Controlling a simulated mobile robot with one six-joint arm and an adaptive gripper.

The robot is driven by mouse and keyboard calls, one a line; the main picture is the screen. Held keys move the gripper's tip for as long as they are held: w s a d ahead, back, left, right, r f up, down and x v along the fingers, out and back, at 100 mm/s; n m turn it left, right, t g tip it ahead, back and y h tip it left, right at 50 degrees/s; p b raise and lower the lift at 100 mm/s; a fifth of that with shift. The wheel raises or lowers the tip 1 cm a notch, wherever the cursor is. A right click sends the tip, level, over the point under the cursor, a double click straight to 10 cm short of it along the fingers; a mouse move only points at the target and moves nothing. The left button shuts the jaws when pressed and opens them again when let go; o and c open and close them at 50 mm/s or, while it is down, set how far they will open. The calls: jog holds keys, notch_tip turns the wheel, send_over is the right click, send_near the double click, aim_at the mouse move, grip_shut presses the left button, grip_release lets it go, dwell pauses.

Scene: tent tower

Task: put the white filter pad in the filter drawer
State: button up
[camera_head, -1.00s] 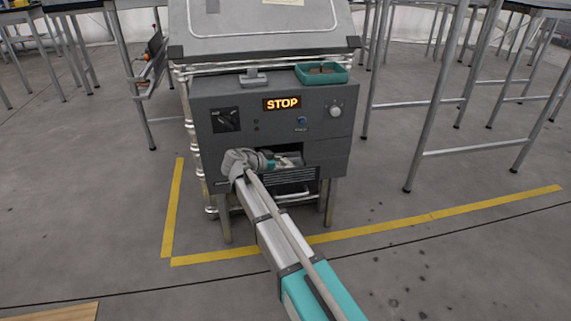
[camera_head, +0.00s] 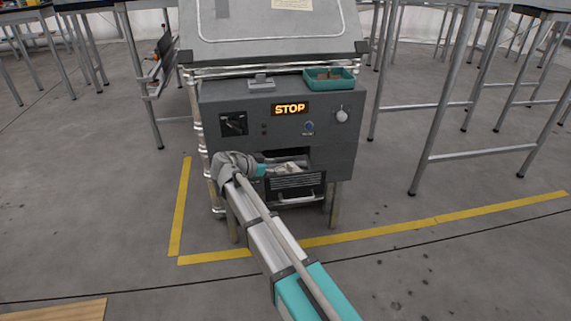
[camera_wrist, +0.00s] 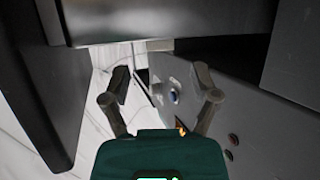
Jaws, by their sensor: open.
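The filter drawer (camera_head: 298,187) has a dark vented front and a pale handle, low in the grey machine, below a dark opening. My gripper (camera_wrist: 162,88) is open, its two fingers spread with nothing seen held between them. In the head view my gripper (camera_head: 272,170) is at the left side of the opening, just above the drawer front. A small pale shape (camera_head: 291,168) shows at the opening; I cannot tell whether it is the white filter pad or part of my gripper. The pad is not clearly seen in the wrist view.
The machine (camera_head: 350,140) carries a lit STOP sign (camera_head: 290,109) and knobs. A teal tray (camera_head: 345,83) with brown contents and a grey block (camera_head: 261,86) stand on its top ledge. Metal table legs (camera_head: 440,110) stand to the right. Yellow tape (camera_head: 400,228) marks the floor.

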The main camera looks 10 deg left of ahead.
jog(key=shift+s+a+r, duration=0.25)
jog(key=shift+s+a, duration=0.15)
jog(key=shift+a, duration=0.1)
jog(key=shift+s, duration=0.1)
dwell(1.0)
